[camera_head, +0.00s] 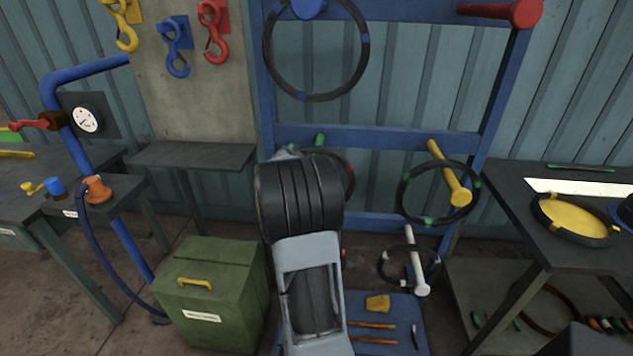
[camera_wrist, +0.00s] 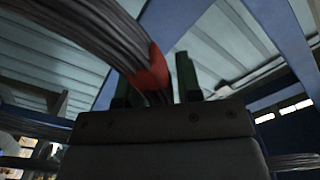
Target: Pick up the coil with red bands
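The coil with red bands (camera_head: 350,172) is dark and hangs on the green peg (camera_head: 320,141) of the blue rack. My arm hides most of it in the head view. In the wrist view the coil (camera_wrist: 118,35) comes in from the upper left, with a red band (camera_wrist: 150,73) just above my gripper (camera_wrist: 157,82). The coil runs down between the two dark green fingers, which stand apart on either side of it. A narrow gap seems to show beside the right finger. My gripper is hidden behind my arm in the head view.
A blue-banded coil (camera_head: 268,55) hangs above. A green-banded coil (camera_head: 402,192) hangs on a yellow peg (camera_head: 452,178) to the right, with a white-banded coil (camera_head: 383,266) below it. A green box (camera_head: 215,300) stands at lower left. Side tables flank the rack.

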